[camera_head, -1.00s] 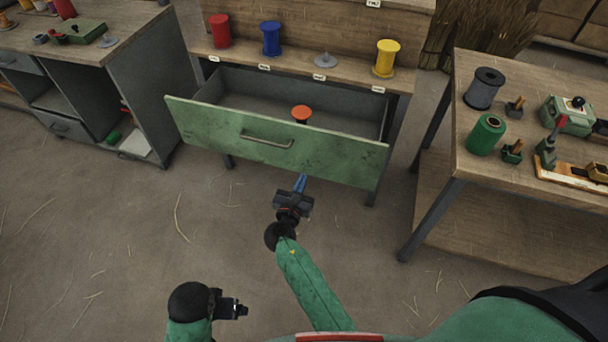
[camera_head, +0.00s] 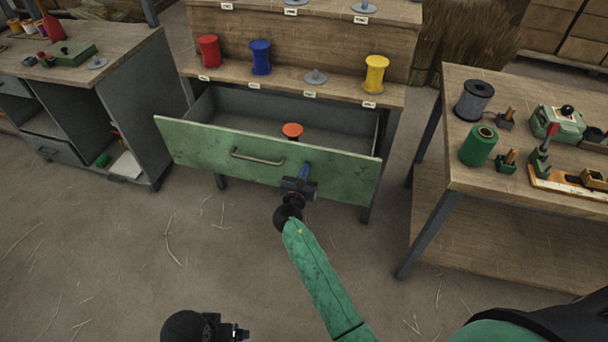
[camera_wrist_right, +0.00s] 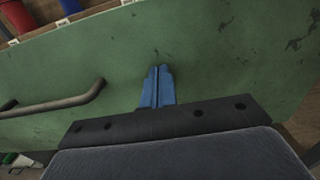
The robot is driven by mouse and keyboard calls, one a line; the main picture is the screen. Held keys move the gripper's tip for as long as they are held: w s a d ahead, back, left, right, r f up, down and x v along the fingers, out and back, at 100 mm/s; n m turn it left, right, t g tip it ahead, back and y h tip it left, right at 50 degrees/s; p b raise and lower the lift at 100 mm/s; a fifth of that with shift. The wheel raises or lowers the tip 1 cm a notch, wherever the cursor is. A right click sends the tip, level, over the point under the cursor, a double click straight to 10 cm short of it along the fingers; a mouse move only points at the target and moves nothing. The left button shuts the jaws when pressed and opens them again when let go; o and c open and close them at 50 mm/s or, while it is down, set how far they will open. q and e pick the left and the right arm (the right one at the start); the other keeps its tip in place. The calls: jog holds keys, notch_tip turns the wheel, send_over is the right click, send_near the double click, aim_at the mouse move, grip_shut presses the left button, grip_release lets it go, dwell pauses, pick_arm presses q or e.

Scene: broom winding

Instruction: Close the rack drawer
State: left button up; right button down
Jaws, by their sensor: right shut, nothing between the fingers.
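The rack drawer (camera_head: 230,165) is pulled open, with its green front panel towards me and its grey inside showing. A dark bar handle (camera_head: 257,157) sits near the middle of the panel; it also shows at the left in the right wrist view (camera_wrist_right: 60,104). An orange-topped object (camera_head: 292,130) is inside the drawer. My right gripper (camera_head: 305,167) is shut and empty, its blue fingertips at the panel just right of the handle; whether they touch it I cannot tell. My left gripper (camera_head: 240,334) is at the bottom edge, low and away from the drawer; its fingers are unclear.
Red (camera_head: 208,50), blue (camera_head: 260,57) and yellow (camera_head: 376,74) spools stand on the rack shelf above the drawer. A wooden workbench (camera_head: 480,80) with spools and tools is on the right. A grey cabinet (camera_head: 130,110) is on the left. The floor before the drawer is clear.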

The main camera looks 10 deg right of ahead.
pick_arm(q)
jog(key=shift+a+r, duration=0.1)
pick_arm(e)
jog(key=shift+w, duration=0.1)
pick_arm(q)
jog(key=shift+m+t+h, duration=0.3)
jog(key=shift+t+h, duration=0.2)
jog(key=shift+h, duration=0.1)
jog(key=d+f+b, duration=0.1)
jog(key=d+f, duration=0.1)
jog(key=w+d+f+b, duration=0.1)
jog(key=d+f+b, duration=0.1)
jog(key=shift+w+f, duration=0.1)
jog(key=shift+f, duration=0.05)
pick_arm(e)
jog(key=x, duration=2.5)
jog(key=shift+r, duration=0.4)
